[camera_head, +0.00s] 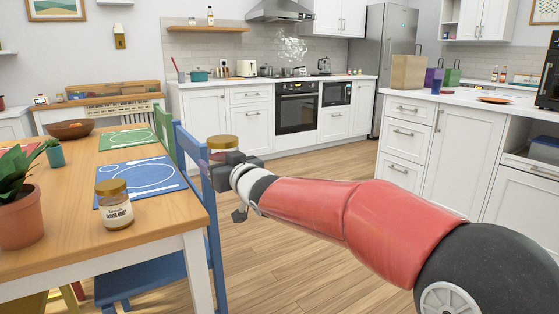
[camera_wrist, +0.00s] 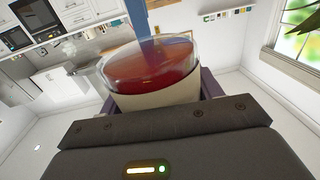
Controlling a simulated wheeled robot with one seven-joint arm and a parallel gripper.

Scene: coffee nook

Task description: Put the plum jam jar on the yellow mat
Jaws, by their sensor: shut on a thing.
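My gripper (camera_head: 228,160) is shut on a jar (camera_head: 222,143) with a gold lid, held in the air beside the blue chair, right of the dining table. In the wrist view the jar (camera_wrist: 150,65) shows dark red contents and a cream label; the label's text cannot be read. A second jar (camera_head: 114,204), gold-lidded and labelled honey, stands on the table near its front right edge. I see no yellow mat in either view.
The wooden table (camera_head: 165,208) bears a blue mat (camera_head: 168,187), a green mat (camera_head: 129,140), part of a red mat, a potted plant (camera_head: 20,212) and a brown bowl (camera_head: 70,129). The blue chair (camera_head: 190,160) stands between the table and my arm. Open floor lies beyond.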

